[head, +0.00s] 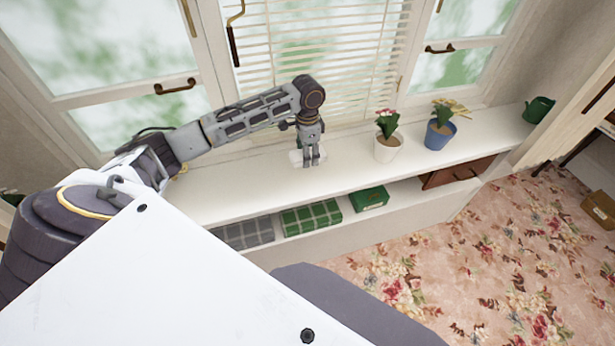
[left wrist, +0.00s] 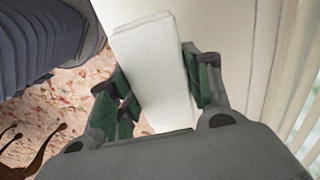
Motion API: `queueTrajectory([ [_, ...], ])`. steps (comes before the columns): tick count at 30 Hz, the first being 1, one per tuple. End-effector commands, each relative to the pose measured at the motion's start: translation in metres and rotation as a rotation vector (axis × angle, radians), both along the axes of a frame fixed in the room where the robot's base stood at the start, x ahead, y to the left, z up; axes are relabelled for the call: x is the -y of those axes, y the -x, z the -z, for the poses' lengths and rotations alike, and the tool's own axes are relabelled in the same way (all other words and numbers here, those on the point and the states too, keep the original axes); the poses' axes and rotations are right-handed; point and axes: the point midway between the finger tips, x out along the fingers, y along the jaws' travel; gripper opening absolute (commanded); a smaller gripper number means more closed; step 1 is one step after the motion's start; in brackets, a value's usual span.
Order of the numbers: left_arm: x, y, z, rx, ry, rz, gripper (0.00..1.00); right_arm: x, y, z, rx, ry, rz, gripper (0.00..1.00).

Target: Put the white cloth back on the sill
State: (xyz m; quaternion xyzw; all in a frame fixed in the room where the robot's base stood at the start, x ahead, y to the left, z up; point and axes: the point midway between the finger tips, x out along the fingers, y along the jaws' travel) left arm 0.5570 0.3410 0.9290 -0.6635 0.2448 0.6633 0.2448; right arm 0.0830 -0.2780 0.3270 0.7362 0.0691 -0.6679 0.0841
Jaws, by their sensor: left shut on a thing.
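The white cloth (left wrist: 153,70) is a folded, flat white piece between the fingers of my left gripper (left wrist: 160,92) in the left wrist view. My left gripper (head: 312,162) is shut on it and points down over the white sill (head: 240,190) in the head view. There only a pale edge of the cloth (head: 296,157) shows around the fingertips, at the sill's surface. I cannot tell whether the cloth touches the sill. My right gripper is not in view.
A white pot (head: 388,150) with red flowers, a blue pot (head: 438,136) and a green watering can (head: 539,109) stand on the sill to the right. Green boxes (head: 311,218) sit on the shelf below. Window blinds (head: 340,60) rise behind. The sill left of the gripper is mostly clear.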

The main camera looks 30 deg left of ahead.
Motion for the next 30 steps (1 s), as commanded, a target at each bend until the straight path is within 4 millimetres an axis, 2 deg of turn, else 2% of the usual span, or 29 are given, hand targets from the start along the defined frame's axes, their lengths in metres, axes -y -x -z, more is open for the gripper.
queueTrajectory([
  [12,0.0,0.0,0.044,-0.001,0.001,-0.001,0.27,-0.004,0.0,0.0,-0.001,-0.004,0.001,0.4],
  [24,0.0,0.0,0.047,-0.001,-0.001,0.0,0.27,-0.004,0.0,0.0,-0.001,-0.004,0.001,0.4],
  [30,0.0,0.001,0.063,-0.002,-0.001,0.0,0.27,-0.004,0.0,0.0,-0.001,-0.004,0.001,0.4],
])
